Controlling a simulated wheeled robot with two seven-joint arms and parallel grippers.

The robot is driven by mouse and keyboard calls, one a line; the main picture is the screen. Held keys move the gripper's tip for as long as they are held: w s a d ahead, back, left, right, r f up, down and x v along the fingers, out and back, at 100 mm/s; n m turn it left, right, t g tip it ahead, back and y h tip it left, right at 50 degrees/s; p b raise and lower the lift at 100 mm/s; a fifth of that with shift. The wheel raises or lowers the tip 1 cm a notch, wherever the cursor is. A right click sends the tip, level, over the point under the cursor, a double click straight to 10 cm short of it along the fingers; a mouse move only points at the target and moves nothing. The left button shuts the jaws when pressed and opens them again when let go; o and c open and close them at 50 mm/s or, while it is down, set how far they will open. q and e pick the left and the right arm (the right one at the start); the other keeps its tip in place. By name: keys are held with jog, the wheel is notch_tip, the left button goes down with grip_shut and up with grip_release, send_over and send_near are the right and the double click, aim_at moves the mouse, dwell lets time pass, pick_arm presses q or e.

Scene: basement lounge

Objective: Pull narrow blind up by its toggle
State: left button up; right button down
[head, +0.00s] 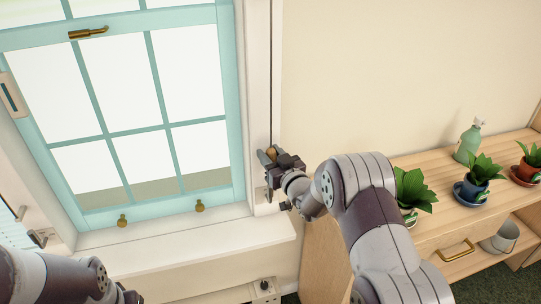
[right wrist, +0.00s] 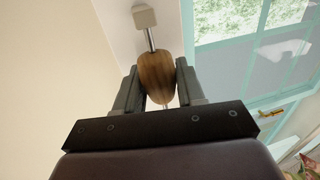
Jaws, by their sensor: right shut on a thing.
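The brown wooden toggle (right wrist: 157,78) sits between the two fingers of my right gripper (right wrist: 160,88) in the right wrist view. A thin rod or cord runs from it to a pale block (right wrist: 145,17) on the window frame. In the head view my right gripper (head: 268,160) is at the right side of the window frame, shut on the toggle (head: 271,152), which is partly hidden by the fingers. A dark cord (head: 271,80) runs straight up from there. I see no blind across the large window panes.
The teal window (head: 120,110) has brass knobs and a white sill (head: 185,250) below. At the right, a wooden shelf unit (head: 440,208) carries several potted plants and a green spray bottle (head: 468,143), close to my right arm. Pale slats (head: 12,235) show at the left edge.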

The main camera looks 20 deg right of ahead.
jog(key=shift+s+f, duration=0.1)
jog(key=shift+f, duration=0.35)
jog(key=c, duration=0.8)
grip_release()
jog(key=shift+r, duration=0.2)
jog(key=v, duration=1.2)
jog(key=shift+s+d, duration=0.1)
jog(key=shift+s, duration=0.25)
